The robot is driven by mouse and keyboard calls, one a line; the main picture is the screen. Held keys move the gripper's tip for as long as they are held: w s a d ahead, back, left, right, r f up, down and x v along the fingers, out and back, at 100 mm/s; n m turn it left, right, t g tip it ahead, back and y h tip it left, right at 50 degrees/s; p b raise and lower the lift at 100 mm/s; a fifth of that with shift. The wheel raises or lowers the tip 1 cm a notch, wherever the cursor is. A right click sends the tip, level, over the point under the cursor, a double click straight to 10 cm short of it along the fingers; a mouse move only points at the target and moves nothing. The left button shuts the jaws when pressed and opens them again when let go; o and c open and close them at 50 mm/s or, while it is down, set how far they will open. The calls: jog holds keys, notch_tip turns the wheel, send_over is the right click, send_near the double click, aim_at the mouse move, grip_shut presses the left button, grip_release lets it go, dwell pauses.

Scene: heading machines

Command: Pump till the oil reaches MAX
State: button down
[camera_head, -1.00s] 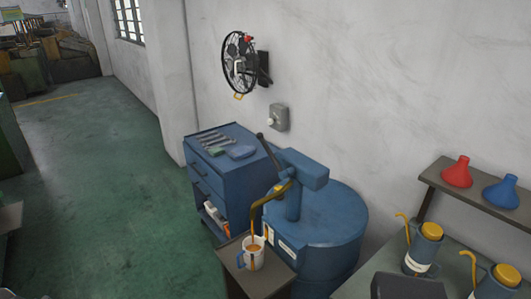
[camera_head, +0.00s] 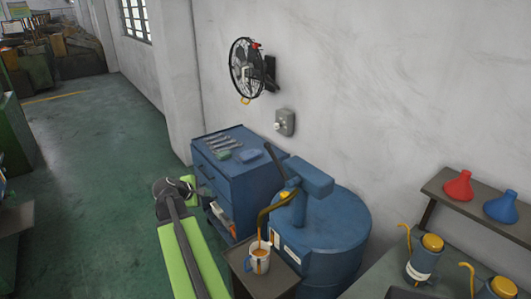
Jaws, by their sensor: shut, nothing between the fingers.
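A blue oil drum (camera_head: 340,245) with a blue pump head (camera_head: 310,178) stands against the wall. Its thin dark lever (camera_head: 276,160) slants up to the left. A curved brass-coloured spout (camera_head: 270,208) hangs over a white measuring jug (camera_head: 261,265) with a blue handle. Orange-brown oil shows at the jug's mouth, below the spout. The level and any MAX mark are too small to read. My gripper (camera_head: 203,190) is shut and empty, left of the pump and apart from the lever, in front of the blue cabinet.
The jug stands on a small dark stand (camera_head: 282,284). A blue tool cabinet (camera_head: 240,180) with tools on top stands left of the drum. A fan (camera_head: 247,68) and a switch box (camera_head: 284,122) are on the wall. Oil cans (camera_head: 424,258) stand at right. Green floor (camera_head: 90,190) is open at left.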

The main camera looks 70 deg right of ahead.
aim_at(278, 164)
jog(key=s+d+r+n+g+h+p, duration=0.1)
jog(key=s+d+r, duration=0.3)
jog(key=s+d, duration=0.25)
jog(key=s+d+r+n+g+h, duration=0.1)
jog(key=s+d+r+n+h, duration=0.1)
jog(key=s+d+r, duration=0.35)
jog(key=a+f+b+x, duration=0.15)
jog(key=b+x, duration=0.35)
jog(key=x, duration=0.8)
jog(key=s+r+p, duration=0.1)
jog(key=p, duration=0.1)
jog(key=s+r+p, duration=0.1)
jog(key=r+p, duration=0.1)
jog(key=shift+s+a+r, duration=0.25)
jog(key=shift+s+a, duration=0.1)
